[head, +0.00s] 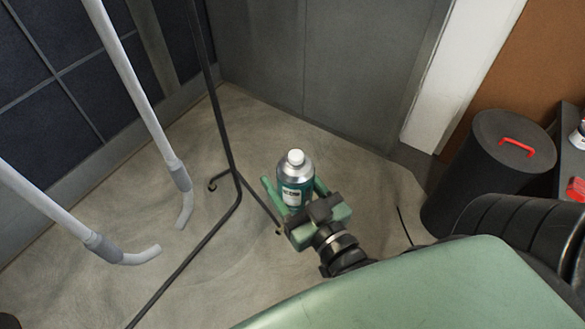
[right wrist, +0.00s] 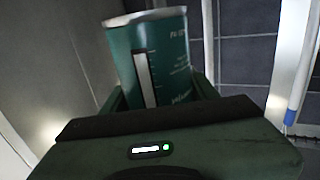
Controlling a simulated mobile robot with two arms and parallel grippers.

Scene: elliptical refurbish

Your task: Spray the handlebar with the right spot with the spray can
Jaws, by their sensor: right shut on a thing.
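The spray can (head: 296,178) is teal with a silver top and a white cap, and it stands upright in the head view. My right gripper (head: 293,192) is shut on it, with a green finger on each side. In the right wrist view the can's teal body (right wrist: 150,62) sits between the fingers. Two light grey bars with bent lower ends hang at the left of the head view: the nearer handlebar (head: 60,211) and the farther one (head: 143,95). The can is to the right of both and apart from them. No spot shows clearly on either. My left gripper is out of view.
A thin black metal stand (head: 225,135) rises between the bars and the can. A dark bin (head: 497,160) with a red-handled lid stands at the right, beside a dark shelf. Grey walls close the back. The floor (head: 330,150) behind the can is clear.

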